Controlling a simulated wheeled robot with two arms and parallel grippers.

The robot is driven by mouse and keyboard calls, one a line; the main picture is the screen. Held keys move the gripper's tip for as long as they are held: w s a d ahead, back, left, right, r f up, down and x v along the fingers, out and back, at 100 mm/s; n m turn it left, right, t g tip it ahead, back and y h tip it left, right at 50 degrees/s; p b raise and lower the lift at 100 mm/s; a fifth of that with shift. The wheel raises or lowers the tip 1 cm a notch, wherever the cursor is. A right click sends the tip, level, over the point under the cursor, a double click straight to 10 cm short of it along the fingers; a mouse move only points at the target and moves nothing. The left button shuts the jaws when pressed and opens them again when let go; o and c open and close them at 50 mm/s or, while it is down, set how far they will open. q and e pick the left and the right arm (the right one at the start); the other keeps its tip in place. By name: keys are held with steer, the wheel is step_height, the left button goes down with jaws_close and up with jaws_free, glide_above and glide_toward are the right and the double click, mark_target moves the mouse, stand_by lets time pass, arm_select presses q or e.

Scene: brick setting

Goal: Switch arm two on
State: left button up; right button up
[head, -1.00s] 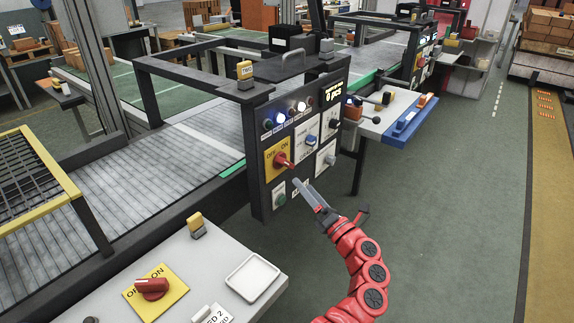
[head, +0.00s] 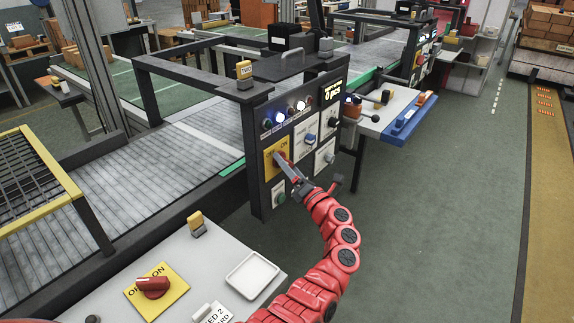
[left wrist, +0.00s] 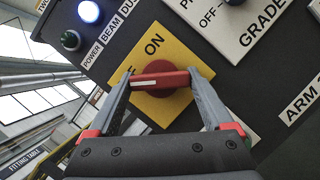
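A red rotary knob sits on a yellow OFF/ON plate (head: 269,160) on the dark control panel (head: 258,205), below a yellow tag reading TWO (head: 244,70). In the left wrist view the knob (left wrist: 160,82) has a bar handle lying level, its white mark on the left half, toward the partly hidden OFF lettering. My left gripper (head: 283,160) is at the knob; in the left wrist view its fingers (left wrist: 160,78) stand apart at the two ends of the handle. I cannot tell whether they touch it. My right gripper is not in view.
The panel also carries lit lamps (head: 279,117), other knobs (head: 310,137) and a green button (head: 278,194). A second red knob (head: 152,287) sits on the near table with a white tray (head: 252,276). A blue-edged shelf (head: 405,120) juts out right. The green floor is clear.

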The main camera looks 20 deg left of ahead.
arm_select(q)
steer(key=c, duration=0.7)
steer(key=shift+r+m+p, duration=0.1)
steer(key=shift+m+p, duration=0.2)
steer(key=shift+p, duration=0.3)
steer(key=m+h+p, duration=0.1)
steer(key=m+p, duration=0.2)
steer(key=p, duration=0.1)
steer(key=m+h+p, duration=0.1)
steer(key=m+p, duration=0.3)
steer(key=p, duration=0.1)
steer(key=m+h+p, duration=0.2)
steer(key=m+p, duration=0.1)
steer(key=p, duration=0.2)
steer(key=shift+r+g, duration=0.4)
steer(key=m+p, duration=0.2)
steer(key=shift+m+g+h, duration=0.4)
steer(key=shift+f+m+p, duration=0.1)
steer(key=shift+m+p, duration=0.2)
steer(key=shift+m+g, duration=0.3)
steer(key=shift+f+m+g, duration=0.1)
steer(key=shift+m+g, duration=0.6)
steer(key=shift+m, duration=0.4)
steer(key=o, duration=1.1)
